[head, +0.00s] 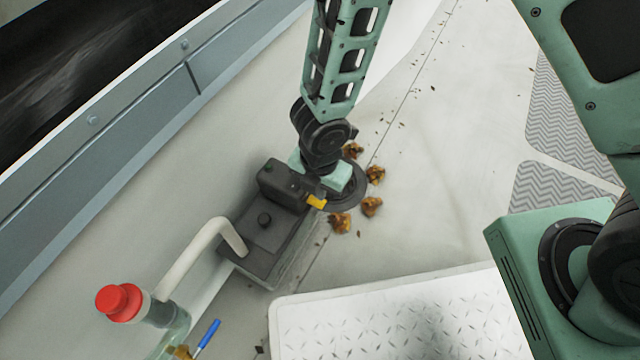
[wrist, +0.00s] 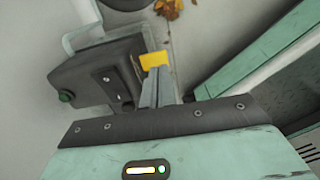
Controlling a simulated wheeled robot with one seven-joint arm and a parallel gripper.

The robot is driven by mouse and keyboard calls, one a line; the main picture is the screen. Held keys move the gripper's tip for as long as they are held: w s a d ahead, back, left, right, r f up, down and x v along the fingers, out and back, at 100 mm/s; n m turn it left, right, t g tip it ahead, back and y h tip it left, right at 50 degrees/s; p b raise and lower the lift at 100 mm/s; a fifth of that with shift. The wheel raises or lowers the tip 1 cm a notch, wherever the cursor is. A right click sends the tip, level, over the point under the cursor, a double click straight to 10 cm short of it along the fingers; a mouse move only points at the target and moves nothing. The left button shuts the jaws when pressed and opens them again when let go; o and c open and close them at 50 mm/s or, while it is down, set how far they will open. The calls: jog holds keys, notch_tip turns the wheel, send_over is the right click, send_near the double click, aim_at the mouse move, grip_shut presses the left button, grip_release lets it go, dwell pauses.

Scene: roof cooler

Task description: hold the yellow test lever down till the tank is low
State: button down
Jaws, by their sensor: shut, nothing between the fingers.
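The yellow test lever (head: 316,202) sticks out from the side of a dark control box (head: 284,184) on top of the tank. It also shows in the wrist view (wrist: 154,60), just beyond the fingertips of my gripper (wrist: 152,82). My gripper is shut with nothing between its fingers. Its tips meet the lever's near edge in the picture; I cannot tell whether they press on it or how far down it is. The tank (head: 287,272) has a dark lid and a clear lower wall; its water level is too unclear to read.
A pale pipe (head: 190,253) runs from the tank lid to a clear vessel with a red cap (head: 119,302). A blue-handled tool (head: 207,332) lies nearby. Brown leaves (head: 341,222) lie beside the tank. A white tread plate (head: 400,315) is in front; a metal-edged wall rises at left.

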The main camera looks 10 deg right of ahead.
aim_at(321, 203)
jog(key=shift+f+b, duration=0.7)
jog(key=shift+f, duration=0.7)
notch_tip(321, 203, down, 2)
jog(key=shift+f+b, duration=0.1)
jog(key=shift+b, duration=0.7)
jog(key=shift+s+d, duration=0.1)
dwell(5.2)
